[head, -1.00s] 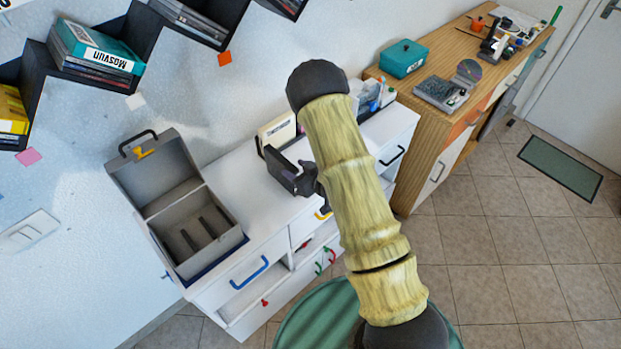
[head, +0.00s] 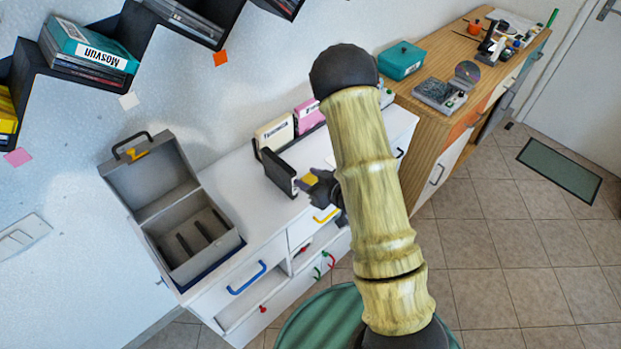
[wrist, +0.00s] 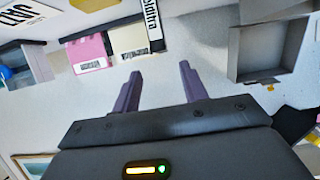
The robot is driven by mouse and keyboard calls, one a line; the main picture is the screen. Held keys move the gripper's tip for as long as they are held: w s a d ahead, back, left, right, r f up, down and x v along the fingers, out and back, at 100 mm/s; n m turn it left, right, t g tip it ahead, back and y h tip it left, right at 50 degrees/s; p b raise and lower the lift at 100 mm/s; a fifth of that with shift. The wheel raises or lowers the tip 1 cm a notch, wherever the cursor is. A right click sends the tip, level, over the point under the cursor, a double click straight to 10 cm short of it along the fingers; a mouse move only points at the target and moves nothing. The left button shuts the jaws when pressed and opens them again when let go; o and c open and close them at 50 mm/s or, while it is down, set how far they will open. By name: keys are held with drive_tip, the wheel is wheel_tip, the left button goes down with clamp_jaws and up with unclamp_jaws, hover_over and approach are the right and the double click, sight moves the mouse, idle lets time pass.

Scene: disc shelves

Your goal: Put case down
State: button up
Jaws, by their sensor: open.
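A black case (head: 280,172) stands upright on the white cabinet top, beside a cream case (head: 275,132) and a pink case (head: 308,114). Its narrow labelled spine faces my gripper. In the wrist view the black case (wrist: 152,26) shows its lettered spine at the top, next to the cream case (wrist: 128,41) and the pink case (wrist: 88,53). My gripper (wrist: 160,70) is open, with nothing between its two purple-grey fingers. The fingers are apart from the black case. In the head view my arm partly hides the gripper.
An open grey box (head: 187,240) with dark slots stands at the cabinet's left end. The white cabinet top (head: 232,180) is bare between box and cases. Shelves (head: 85,75) hang on the wall above left. A wooden desk (head: 440,125) with a teal box (head: 401,61) stands right.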

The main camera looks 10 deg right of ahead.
drive_tip(key=s+d+r+m+g+h, duration=0.3)
drive_tip(key=d+r+m+h, duration=0.1)
drive_tip(key=d+r+h, duration=0.25)
drive_tip(key=s+r+m+g+h, duration=0.1)
drive_tip(key=s+r+g, duration=0.4)
drive_tip(key=s, duration=0.8)
drive_tip(key=shift+a+r+m+g, duration=0.15)
drive_tip(key=shift+r+m+g, duration=0.2)
drive_tip(key=shift+m, duration=0.55)
drive_tip(key=shift+c, duration=0.2)
drive_tip(key=shift+c, duration=0.5)
drive_tip(key=shift+w+a, duration=0.1)
drive_tip(key=shift+w, duration=0.05)
